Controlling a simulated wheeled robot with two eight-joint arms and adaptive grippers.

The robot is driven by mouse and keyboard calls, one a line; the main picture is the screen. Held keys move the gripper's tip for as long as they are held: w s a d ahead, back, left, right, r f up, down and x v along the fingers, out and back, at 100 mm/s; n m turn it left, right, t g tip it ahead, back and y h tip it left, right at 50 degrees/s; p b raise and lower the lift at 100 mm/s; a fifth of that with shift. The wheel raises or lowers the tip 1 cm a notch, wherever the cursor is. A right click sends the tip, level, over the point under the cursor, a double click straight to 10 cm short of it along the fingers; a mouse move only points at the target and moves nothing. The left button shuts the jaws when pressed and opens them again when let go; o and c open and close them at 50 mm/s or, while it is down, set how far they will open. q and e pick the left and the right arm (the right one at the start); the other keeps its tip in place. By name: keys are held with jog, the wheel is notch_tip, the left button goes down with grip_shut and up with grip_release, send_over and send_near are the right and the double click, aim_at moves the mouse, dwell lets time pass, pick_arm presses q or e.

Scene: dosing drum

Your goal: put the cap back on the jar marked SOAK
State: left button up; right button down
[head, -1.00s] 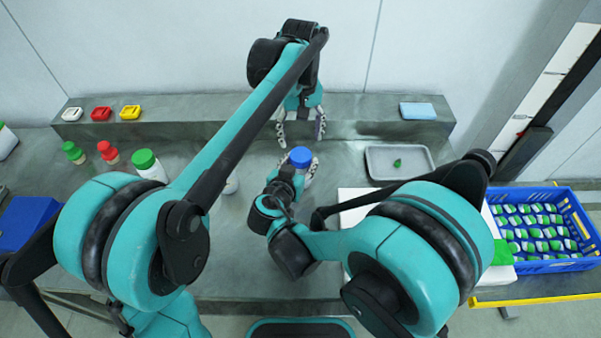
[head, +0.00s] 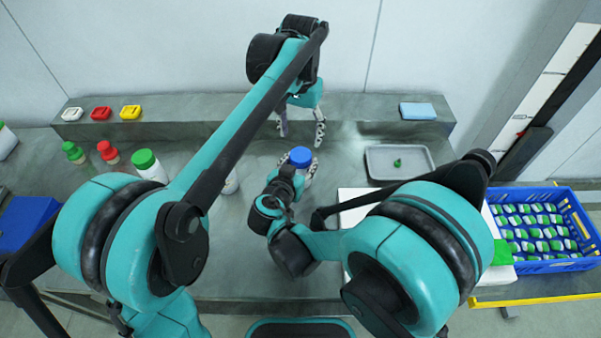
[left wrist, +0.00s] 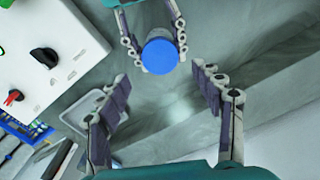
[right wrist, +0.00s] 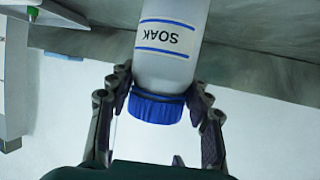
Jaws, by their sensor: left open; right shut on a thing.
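The jar marked SOAK (right wrist: 168,60) is white with blue lines and shows in the right wrist view. A blue cap (right wrist: 157,107) sits on its mouth; whether it is fully tight I cannot tell. The cap also shows from above in the head view (head: 301,156) and the left wrist view (left wrist: 160,55). My right gripper (right wrist: 160,88) is shut on the jar, its fingers on both sides near the cap. My left gripper (head: 302,134) is open and empty, beyond the cap in the head view and apart from it; its fingers also show in the left wrist view (left wrist: 158,92).
A grey tray (head: 371,166) with a small green piece lies right of the jar. Several capped bottles (head: 147,165) stand left. A raised ledge (head: 200,108) with a light blue block (head: 418,110) runs along the back.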

aim_at(301, 155)
pick_arm(q)
notch_tip(301, 155, down, 7)
jog(key=shift+r, duration=0.1)
dwell(0.4)
jog(key=c, duration=1.2)
jog(key=o, duration=1.3)
jog(key=shift+c, duration=0.2)
jog(key=shift+r, duration=2.25)
